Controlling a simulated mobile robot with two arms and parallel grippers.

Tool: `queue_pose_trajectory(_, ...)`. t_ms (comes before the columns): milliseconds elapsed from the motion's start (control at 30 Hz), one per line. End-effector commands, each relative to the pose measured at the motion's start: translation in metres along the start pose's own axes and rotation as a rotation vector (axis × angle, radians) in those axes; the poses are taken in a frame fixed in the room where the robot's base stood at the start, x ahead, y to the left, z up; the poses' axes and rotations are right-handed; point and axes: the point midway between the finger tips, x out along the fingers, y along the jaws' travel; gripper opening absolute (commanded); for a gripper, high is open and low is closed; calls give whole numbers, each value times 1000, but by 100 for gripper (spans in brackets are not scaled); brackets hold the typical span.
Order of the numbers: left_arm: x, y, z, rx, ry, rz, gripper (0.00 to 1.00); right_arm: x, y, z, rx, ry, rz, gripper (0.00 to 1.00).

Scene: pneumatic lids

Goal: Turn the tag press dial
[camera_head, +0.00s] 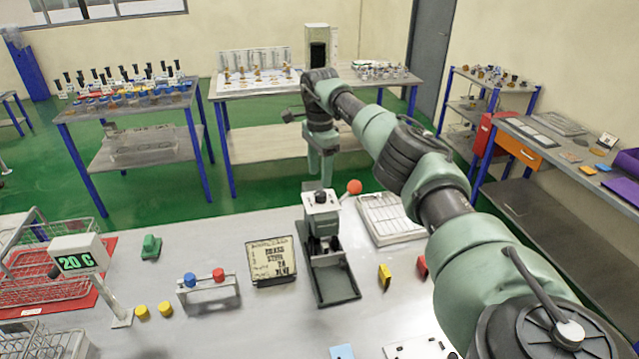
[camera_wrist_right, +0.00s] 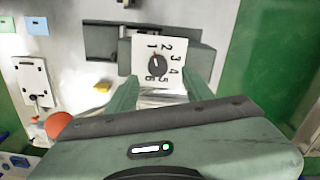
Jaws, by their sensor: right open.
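The tag press (camera_head: 331,262) is a dark grey device on the near table, with a pale square top bearing a small black dial (camera_head: 321,197). In the right wrist view the dial (camera_wrist_right: 157,66) is a round black knob on a white plate numbered 1 to 6. I cannot tell surely which number it points at. My right gripper (camera_head: 320,168) hangs above the press, fingers downward. In the wrist view its green fingers (camera_wrist_right: 160,92) are open, one on each side of the plate's lower edge, with nothing between them. My left gripper is out of view.
An orange-red ball (camera_head: 354,187) on a lever stands beside the press top. A label board (camera_head: 271,262) is left of the press, a white tray (camera_head: 388,218) right. Yellow and red small pieces lie near it. A display (camera_head: 78,258) reads 20 C.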

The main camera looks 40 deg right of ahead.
Motion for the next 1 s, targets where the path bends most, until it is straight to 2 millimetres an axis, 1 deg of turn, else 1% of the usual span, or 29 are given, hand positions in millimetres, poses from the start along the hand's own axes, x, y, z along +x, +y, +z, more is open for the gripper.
queue_pose_trajectory(33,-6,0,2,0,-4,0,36,6,1,0,0,1,5,52)
queue_pose_trajectory(200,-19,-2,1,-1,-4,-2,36,34,2,0,0,1,5,52)
queue_pose_trajectory(300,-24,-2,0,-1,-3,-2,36,48,1,1,1,0,3,52)
queue_pose_trajectory(400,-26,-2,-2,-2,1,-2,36,58,1,0,1,0,2,52)
queue_pose_trajectory(533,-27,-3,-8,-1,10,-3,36,64,1,0,0,1,0,52)
queue_pose_trajectory(733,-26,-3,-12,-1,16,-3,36,65,0,0,0,1,0,52)
queue_pose_trajectory(767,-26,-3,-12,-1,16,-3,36,65,0,0,0,1,0,49)
queue_pose_trajectory(800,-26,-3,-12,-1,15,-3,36,65,0,0,0,1,0,38)
queue_pose_trajectory(867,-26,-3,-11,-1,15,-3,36,64,0,0,0,0,0,21)
queue_pose_trajectory(900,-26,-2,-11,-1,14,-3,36,64,0,0,0,1,0,10)
queue_pose_trajectory(933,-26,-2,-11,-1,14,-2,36,64,0,0,0,0,0,2)
queue_pose_trajectory(1000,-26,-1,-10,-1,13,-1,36,64,0,0,0,0,0,0)
